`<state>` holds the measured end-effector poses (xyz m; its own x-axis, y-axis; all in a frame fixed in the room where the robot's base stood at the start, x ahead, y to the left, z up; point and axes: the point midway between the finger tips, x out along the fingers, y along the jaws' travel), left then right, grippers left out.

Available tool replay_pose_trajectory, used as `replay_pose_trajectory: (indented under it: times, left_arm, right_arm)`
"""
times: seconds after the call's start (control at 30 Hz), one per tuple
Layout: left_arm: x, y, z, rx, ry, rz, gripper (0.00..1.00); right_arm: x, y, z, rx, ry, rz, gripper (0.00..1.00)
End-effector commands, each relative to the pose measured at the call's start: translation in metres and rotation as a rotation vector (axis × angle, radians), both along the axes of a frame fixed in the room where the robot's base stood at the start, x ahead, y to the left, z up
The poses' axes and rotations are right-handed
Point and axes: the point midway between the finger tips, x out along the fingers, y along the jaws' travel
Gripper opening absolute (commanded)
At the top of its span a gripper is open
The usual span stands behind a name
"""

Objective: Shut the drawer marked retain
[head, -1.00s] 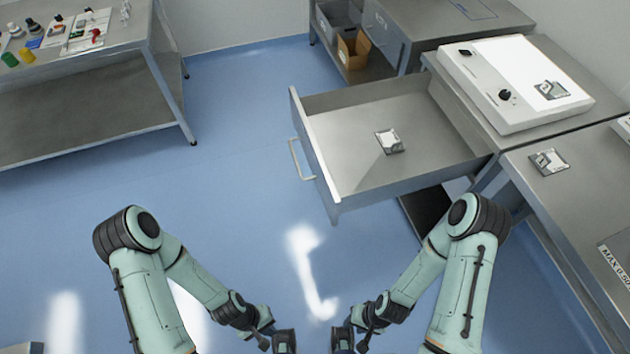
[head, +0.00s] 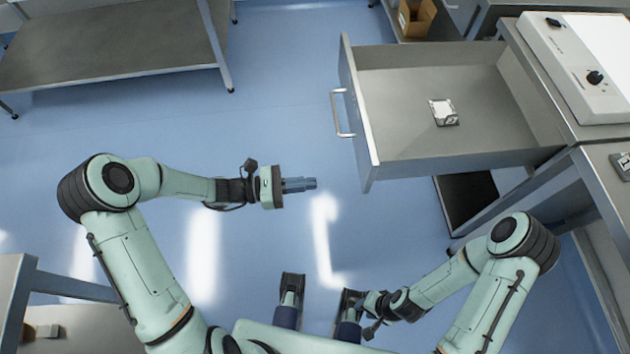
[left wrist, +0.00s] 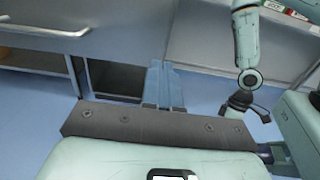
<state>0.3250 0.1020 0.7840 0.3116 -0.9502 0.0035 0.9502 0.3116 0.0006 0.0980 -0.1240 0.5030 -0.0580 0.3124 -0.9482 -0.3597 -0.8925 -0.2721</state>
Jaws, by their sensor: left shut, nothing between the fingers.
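A grey metal drawer (head: 374,120) stands pulled far out of its cabinet on the right in the head view, its front facing left. Its bar handle (head: 336,112) is on that front. No marking on the front can be read. A small light packet (head: 444,112) lies inside. My left gripper (head: 315,184) is shut and empty, pointing right, apart from the drawer and below left of its handle in the picture. In the left wrist view its blue fingers (left wrist: 164,85) are together; the handle (left wrist: 45,28) shows at top left.
A device with a knob (head: 580,70) sits on the cabinet top at right, with another packet (head: 622,165) nearby. A steel table (head: 110,50) stands at upper left. A bench corner (head: 15,290) is at lower left. Blue floor (head: 265,110) left of the drawer is clear.

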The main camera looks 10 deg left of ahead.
Motion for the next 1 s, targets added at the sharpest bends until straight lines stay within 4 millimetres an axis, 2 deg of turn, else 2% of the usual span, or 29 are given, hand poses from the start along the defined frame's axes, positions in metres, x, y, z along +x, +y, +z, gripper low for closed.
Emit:
replay_pose_trajectory:
  times: [0.3, 0.5, 0.7, 1.0]
  left_arm:
    - [0.02, -0.067, -0.001, 0.0, 0.001, -0.007, 0.0]
    - [0.03, -0.098, -0.002, 0.002, 0.001, -0.005, 0.0]
    - [0.034, -0.111, -0.002, 0.003, 0.002, -0.004, 0.0]
    - [0.035, -0.112, -0.001, 0.003, 0.002, -0.003, 0.0]
  right_arm:
    - [0.002, 0.0, -0.006, -0.001, -0.008, -0.002, 0.35]
    - [0.004, 0.0, -0.009, -0.002, -0.013, -0.003, 0.35]
    - [0.004, 0.0, -0.01, -0.003, -0.015, -0.004, 0.35]
    - [0.004, 0.0, -0.01, -0.003, -0.016, -0.004, 0.35]
